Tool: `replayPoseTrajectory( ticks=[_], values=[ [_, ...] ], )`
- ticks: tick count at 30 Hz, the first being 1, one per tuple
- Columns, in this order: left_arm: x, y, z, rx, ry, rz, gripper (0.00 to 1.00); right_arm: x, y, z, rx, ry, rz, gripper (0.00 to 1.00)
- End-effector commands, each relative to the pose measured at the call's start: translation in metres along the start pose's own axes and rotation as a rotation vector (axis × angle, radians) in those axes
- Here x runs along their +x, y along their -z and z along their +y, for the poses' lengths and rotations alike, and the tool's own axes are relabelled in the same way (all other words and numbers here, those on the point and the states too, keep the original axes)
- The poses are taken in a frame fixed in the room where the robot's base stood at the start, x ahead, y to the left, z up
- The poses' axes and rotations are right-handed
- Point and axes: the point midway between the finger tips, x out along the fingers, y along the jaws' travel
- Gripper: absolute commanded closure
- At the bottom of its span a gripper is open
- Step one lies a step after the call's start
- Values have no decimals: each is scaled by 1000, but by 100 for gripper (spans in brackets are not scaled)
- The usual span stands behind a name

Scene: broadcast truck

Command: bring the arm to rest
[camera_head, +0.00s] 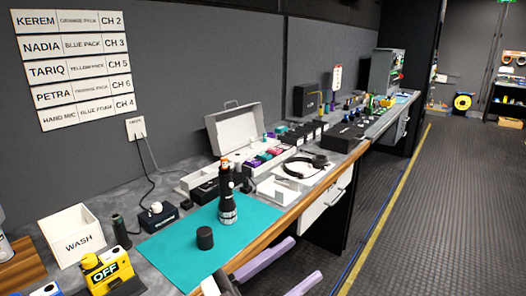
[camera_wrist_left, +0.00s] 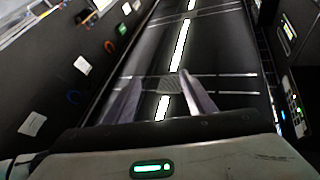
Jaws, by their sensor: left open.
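My left gripper (camera_head: 306,257) shows at the bottom of the head view, its two pale purple-grey fingers spread apart and empty. It is in front of the bench's wooden front edge, over the dark ribbed floor side. In the left wrist view, the fingers (camera_wrist_left: 160,77) stand apart with nothing between them, against a dark background with bright light strips. My right gripper is not in view.
The ribbed floor (camera_head: 440,220) at right is clear.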

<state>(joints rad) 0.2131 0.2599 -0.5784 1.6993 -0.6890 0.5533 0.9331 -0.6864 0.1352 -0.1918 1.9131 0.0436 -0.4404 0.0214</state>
Motion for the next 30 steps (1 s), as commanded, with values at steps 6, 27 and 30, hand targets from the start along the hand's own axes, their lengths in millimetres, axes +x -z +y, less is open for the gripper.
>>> replayPoseTrajectory(
  ticks=[6, 27, 30],
  values=[
    [-124, -98, -35, -125, 527, -331, 50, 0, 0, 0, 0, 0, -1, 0],
    [-402, -209, 122, -454, 797, -1207, 50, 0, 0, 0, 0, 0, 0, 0],
    [-402, -209, 122, -454, 797, -1207, 50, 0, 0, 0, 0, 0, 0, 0]
  ],
)
